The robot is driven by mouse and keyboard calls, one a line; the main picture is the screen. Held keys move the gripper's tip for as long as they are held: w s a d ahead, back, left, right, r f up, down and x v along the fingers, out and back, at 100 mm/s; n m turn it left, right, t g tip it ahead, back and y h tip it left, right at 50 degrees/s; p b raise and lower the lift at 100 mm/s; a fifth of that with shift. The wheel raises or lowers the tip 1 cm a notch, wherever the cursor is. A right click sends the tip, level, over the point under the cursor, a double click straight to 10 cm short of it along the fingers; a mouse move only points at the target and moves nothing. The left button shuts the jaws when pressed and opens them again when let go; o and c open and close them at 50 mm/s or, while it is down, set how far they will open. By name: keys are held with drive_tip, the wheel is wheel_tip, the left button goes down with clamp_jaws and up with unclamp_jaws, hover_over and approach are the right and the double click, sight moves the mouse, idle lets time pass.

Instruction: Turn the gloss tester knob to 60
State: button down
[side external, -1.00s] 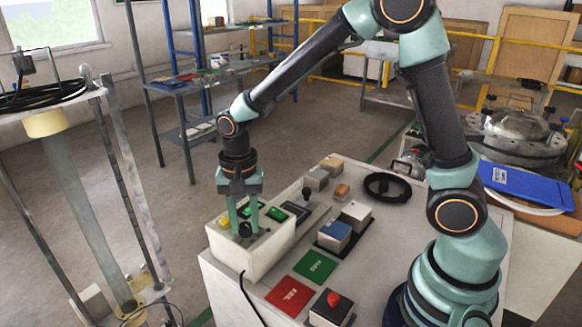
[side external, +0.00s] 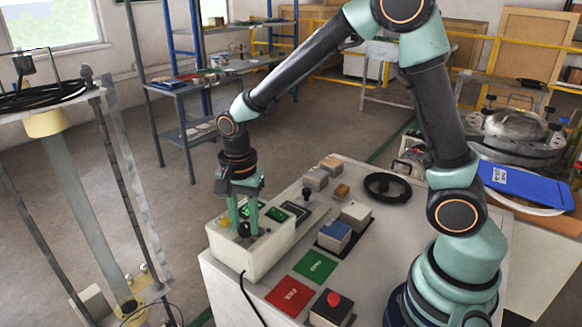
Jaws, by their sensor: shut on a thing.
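The gloss tester (side external: 252,262) is a cream box near the left edge of the white bench, with a yellow button (side external: 225,222), green lit parts (side external: 276,214) and a dark knob (side external: 244,230) on its top. My gripper (side external: 243,231) points straight down over the tester's top. Its two green fingers are shut on the dark knob, one on each side. The fingers partly cover the knob, and its pointer and any scale numbers are too small to read.
A black lever (side external: 306,194) stands behind the tester. Blue (side external: 335,232) and white (side external: 355,213) tiles sit on a dark tray to the right. Green (side external: 315,265) and red (side external: 289,296) pads and a red-button box (side external: 331,308) lie in front.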

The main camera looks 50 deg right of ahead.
sight(245, 225)
drive_tip(key=c, duration=0.6)
unclamp_jaws()
drive_tip(key=shift+o, duration=0.2)
drive_tip(key=shift+r, duration=0.1)
wheel_tip(245, 225, up, 12)
drive_tip(key=s+d+r+n+t, duration=0.2)
drive_tip(key=s+d+n+t, duration=0.3)
drive_tip(key=n, duration=0.8)
drive_tip(key=s+d, duration=0.2)
drive_tip(key=s, duration=0.2)
drive_tip(key=shift+s+d+r+n+t, duration=0.25)
drive_tip(key=shift+s+r+n+t, duration=0.05)
drive_tip(key=shift+s, duration=0.05)
